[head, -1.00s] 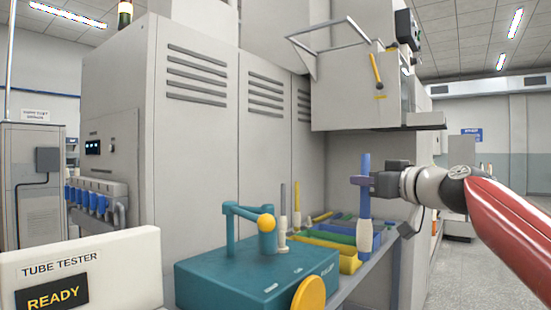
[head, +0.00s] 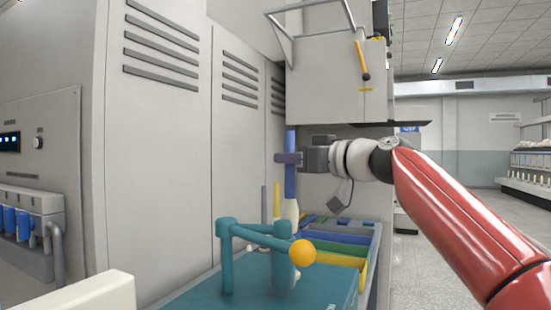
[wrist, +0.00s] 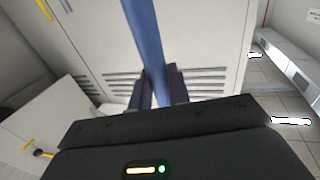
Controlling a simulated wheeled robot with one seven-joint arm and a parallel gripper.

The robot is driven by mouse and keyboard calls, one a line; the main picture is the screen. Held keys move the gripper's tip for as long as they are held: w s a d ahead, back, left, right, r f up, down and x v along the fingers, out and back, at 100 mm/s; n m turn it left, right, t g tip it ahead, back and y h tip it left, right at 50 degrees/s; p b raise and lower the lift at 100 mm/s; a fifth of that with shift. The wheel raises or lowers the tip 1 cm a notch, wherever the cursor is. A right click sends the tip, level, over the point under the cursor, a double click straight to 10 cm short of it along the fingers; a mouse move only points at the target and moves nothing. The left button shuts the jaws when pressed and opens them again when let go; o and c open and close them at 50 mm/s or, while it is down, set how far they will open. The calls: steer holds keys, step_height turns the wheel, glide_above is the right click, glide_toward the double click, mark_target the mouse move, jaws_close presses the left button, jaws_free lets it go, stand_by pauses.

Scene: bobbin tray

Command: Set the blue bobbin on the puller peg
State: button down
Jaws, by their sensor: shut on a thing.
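The blue bobbin (head: 291,180) is a tall blue tube with a pale lower part, held upright. My gripper (head: 288,158) is shut on its upper part, above and behind the teal bench machine (head: 210,292) in the head view. The machine carries a teal lever frame with an orange ball (head: 302,253) and a thick teal post (head: 284,268). I cannot tell a separate puller peg from these parts. In the wrist view the blue tube (wrist: 146,40) runs up between the dark fingers (wrist: 153,88). The bobbin's lower end is partly lost against the machine.
Behind the machine lies a tray with yellow (head: 350,272), green and blue (head: 335,238) bins. A thin yellow rod (head: 277,200) and a grey rod stand left of the bobbin. Tall grey cabinets (head: 160,150) close off the left. A box with a yellow handle (head: 362,60) hangs above.

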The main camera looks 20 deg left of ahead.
mark_target(294, 186)
steer(key=shift+d+f+b, duration=0.15)
steer(key=shift+f+b, duration=0.65)
steer(key=shift+f, duration=2)
steer(key=shift+b, duration=0.45)
steer(key=shift+f+b, duration=0.5)
steer(key=shift+b, duration=0.05)
steer(key=c, duration=1.6)
jaws_free()
steer(key=shift+d, duration=0.1)
